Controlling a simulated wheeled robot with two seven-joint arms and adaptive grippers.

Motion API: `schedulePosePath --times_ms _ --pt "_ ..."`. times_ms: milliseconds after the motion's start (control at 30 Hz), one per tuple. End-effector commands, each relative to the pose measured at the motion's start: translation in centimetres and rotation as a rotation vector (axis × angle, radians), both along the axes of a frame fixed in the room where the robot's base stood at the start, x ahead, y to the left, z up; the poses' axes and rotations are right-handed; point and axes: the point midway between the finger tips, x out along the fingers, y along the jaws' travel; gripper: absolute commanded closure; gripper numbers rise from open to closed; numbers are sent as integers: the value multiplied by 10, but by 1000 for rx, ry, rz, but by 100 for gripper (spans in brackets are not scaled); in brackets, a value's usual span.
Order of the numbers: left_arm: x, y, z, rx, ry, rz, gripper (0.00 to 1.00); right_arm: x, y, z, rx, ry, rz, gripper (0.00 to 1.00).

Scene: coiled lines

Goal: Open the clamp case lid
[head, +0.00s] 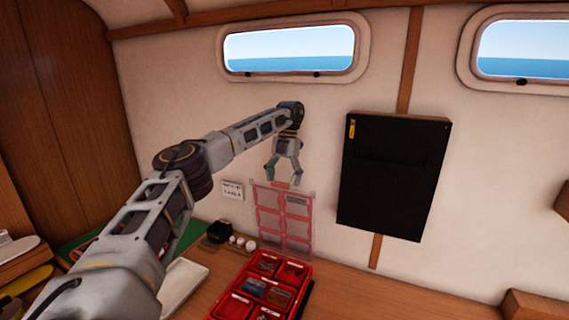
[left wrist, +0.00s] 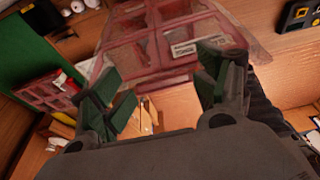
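The clamp case (head: 243,291) is a red box with several compartments holding small parts, on the wooden counter at the lower middle of the head view. Its clear, red-framed lid (head: 283,222) stands raised, roughly upright, at the back of the case. The lid also shows in the left wrist view (left wrist: 150,50), beyond the fingers, with a white label on it. My left gripper (head: 284,182) points down at the lid's top edge. Its green-padded fingers are apart with nothing seen between them; I cannot tell whether they touch the lid. My right gripper is not in view.
A black panel (head: 392,175) hangs on the wall to the right of the lid. A pale tray (head: 182,285) and a green mat (head: 98,243) lie to the left of the case. A small dark box (head: 219,231) and white round pieces (head: 240,241) sit behind it.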

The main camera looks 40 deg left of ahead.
Motion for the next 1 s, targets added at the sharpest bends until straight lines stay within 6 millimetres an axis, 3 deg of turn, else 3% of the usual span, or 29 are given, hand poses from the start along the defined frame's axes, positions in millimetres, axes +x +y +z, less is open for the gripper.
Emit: schedulePosePath --times_ms 767,1000 --pt "11 2 45 2 -5 1 25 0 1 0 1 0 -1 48" --pt "13 2 50 -1 3 -1 25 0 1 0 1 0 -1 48"
